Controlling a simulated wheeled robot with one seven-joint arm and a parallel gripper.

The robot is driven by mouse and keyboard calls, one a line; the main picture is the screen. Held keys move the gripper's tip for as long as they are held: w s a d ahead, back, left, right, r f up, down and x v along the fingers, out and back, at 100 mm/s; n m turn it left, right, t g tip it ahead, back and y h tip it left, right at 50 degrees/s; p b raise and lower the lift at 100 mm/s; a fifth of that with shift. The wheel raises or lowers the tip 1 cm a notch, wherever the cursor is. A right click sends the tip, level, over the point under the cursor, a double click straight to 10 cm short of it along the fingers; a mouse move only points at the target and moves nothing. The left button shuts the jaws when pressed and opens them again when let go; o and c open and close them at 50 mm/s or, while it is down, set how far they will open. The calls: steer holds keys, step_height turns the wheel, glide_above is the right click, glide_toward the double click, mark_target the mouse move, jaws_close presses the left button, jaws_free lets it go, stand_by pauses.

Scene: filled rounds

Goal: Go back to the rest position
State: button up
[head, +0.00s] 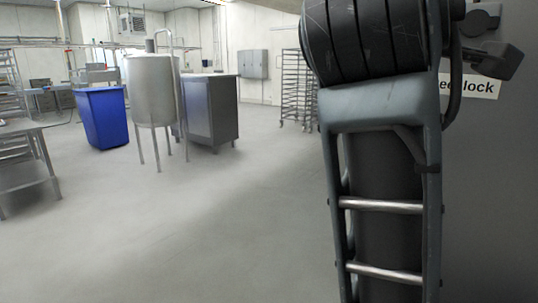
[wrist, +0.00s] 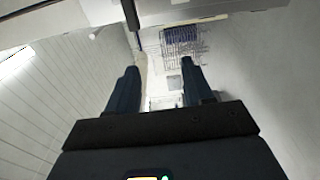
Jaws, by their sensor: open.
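My gripper (wrist: 160,85) shows in the wrist view with its two dark fingers spread apart and nothing between them. Beyond the fingers the wrist view shows pale walls and a wire rack, with no object close to the fingertips. In the head view my own arm fills the right of the picture and stands upright. The gripper itself is not seen in the head view.
A grey door or panel (head: 490,200) with a partly hidden sign is close behind my arm at right. Across the floor stand a blue bin (head: 103,118), a steel tank (head: 152,90), a grey cabinet (head: 211,108) and a rack (head: 297,88). The middle floor (head: 190,220) is clear.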

step_height(320, 180, down, 21)
steer(key=n+t+y, duration=0.1)
steer(key=y, duration=0.3)
steer(key=s+f+m+y, duration=0.1)
steer(key=s+f+y, duration=0.1)
steer(key=s+f, duration=0.4)
steer(key=s+f+y, duration=0.2)
steer(key=s+f, duration=0.2)
steer(key=f, duration=0.4)
steer(key=s+d+f+m, duration=0.1)
steer(key=s+f+m, duration=0.1)
steer(key=s, duration=0.8)
steer(key=s+d+f+m+g+y, duration=0.1)
steer(key=s+m, duration=0.4)
steer(key=s, duration=0.6)
steer(key=s+d+f+m, duration=0.2)
steer(key=s+f+m, duration=0.1)
steer(key=s, duration=0.8)
steer(key=shift+d+f+m+g+y, duration=0.15)
steer(key=shift+f+m+g+y, duration=0.15)
steer(key=shift+m, duration=0.3)
